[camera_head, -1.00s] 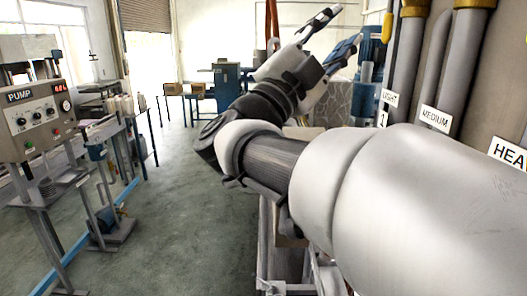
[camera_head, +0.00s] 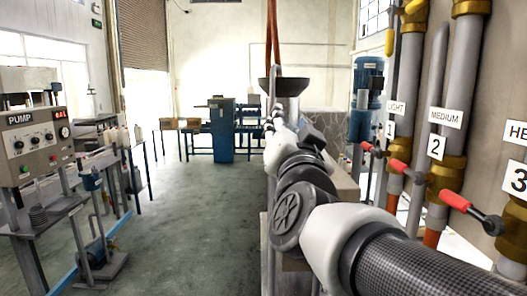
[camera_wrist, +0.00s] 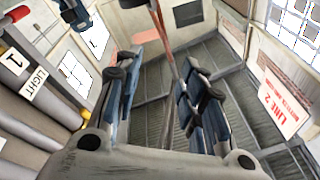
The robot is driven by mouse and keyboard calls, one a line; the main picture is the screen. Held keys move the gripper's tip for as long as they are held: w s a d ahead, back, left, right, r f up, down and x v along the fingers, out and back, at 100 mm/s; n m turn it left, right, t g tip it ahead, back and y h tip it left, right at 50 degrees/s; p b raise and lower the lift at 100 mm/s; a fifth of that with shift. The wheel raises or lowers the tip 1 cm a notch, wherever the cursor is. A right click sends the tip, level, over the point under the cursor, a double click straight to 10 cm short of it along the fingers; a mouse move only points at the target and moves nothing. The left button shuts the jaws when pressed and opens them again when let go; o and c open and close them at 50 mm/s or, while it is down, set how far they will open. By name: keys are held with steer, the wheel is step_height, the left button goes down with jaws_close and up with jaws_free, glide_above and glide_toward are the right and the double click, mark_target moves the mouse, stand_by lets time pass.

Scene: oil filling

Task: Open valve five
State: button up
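No valve marked five shows in either view. In the head view, the valve marked 1 (camera_head: 374,150), the valve marked 2 (camera_head: 400,167) and a red-handled valve (camera_head: 470,211) near the label 3 sit on the pipes at the right. My gripper (camera_wrist: 168,52) shows in the wrist view with two dark blue fingers apart and nothing between them. It points up toward the ceiling. In the head view my arm reaches forward from the lower right, left of the pipes, and the fingers cannot be made out clearly. My gripper touches no valve in the wrist view.
A pump panel (camera_head: 35,140) stands at the left, with a bench of bottles (camera_head: 118,137) behind it. A blue machine (camera_head: 222,130) stands at the back. A dark funnel (camera_head: 284,86) is beyond my arm. The floor (camera_head: 190,215) left of my arm is clear.

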steer(key=shift+s+a+f+n+g+y, duration=0.1)
steer(key=shift+s+a+f+n+g, duration=0.05)
steer(key=shift+f, duration=0.3)
steer(key=shift+s+a+f+n+g+y, duration=0.1)
steer(key=shift+s+f+n, duration=0.1)
steer(key=shift+f, duration=0.25)
steer(key=shift+s+a+f+n+g+y, duration=0.1)
steer(key=shift+a+f+n+g, duration=0.05)
steer(key=shift+f, duration=0.3)
